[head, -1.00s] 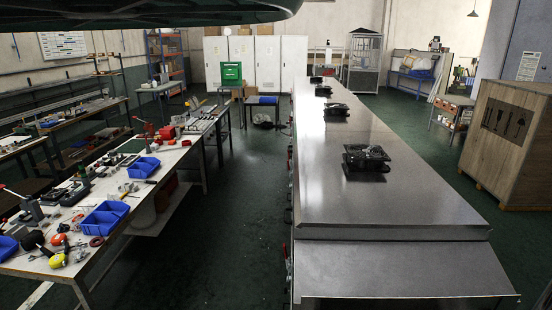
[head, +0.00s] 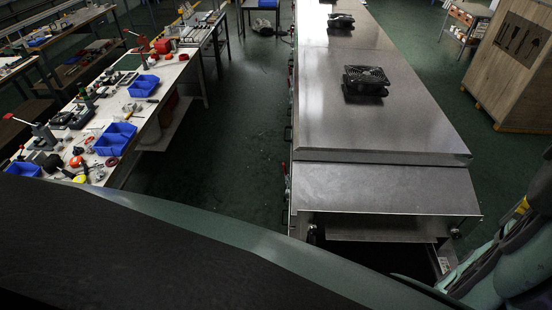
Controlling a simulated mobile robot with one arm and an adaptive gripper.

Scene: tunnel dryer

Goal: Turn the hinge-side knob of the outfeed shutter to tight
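The tunnel dryer (head: 365,115) is a long grey metal housing running away from me. Its near end has a sloping hood (head: 385,190) over a dark opening. A small dark knob-like part (head: 312,234) shows at the left of this opening, and another (head: 456,233) at the right. Both are too small to read their setting, and I cannot tell which is on the hinge side. The shutter itself is not clear from this angle; the lower part of the dryer end is hidden by my own body. My gripper is not in view; parts of my arm show at lower right.
A long workbench (head: 168,92) with blue bins (head: 115,139) and tools stands at left. The dark green floor (head: 235,130) between bench and dryer is clear. Black fans (head: 366,79) sit on the dryer top. A wooden crate (head: 515,75) stands at right.

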